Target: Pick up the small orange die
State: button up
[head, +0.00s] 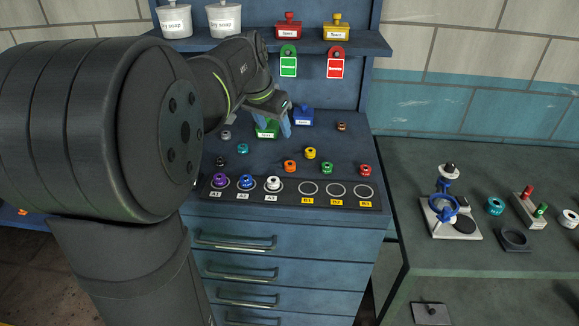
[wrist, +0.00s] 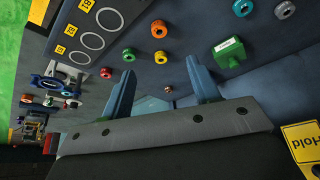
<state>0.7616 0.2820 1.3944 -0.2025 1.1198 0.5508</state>
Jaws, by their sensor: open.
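An orange die (head: 290,166) lies on the blue bench top, just behind the numbered panel; it also shows in the wrist view (wrist: 160,57), level with the gap between my fingertips. A smaller brownish-orange die (head: 341,126) lies farther back on the right; in the wrist view it sits between the fingers (wrist: 168,89). My gripper (head: 279,122) is open and empty above the back of the bench, near a green box. Both blue fingers show in the wrist view (wrist: 160,66).
Yellow (head: 310,153), green (head: 327,168) and red (head: 365,170) dies stand near the orange one. Teal (head: 243,148), grey and black dies lie to the left. A green box (wrist: 228,50) and a blue box (head: 303,115) stand close to my fingers. A shelf (head: 345,43) overhangs the back.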

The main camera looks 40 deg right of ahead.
send_near(290, 163)
jog(key=f, duration=0.3)
jog(key=shift+w+d, duration=0.1)
jog(key=shift+d, duration=0.1)
jog(key=shift+d+x, duration=0.2)
jog(key=shift+x, duration=2.6)
jog(key=shift+r, duration=0.1)
jog(key=c, duration=1.2)
jog(key=shift+o, duration=0.2)
jog(key=shift+r, duration=0.15)
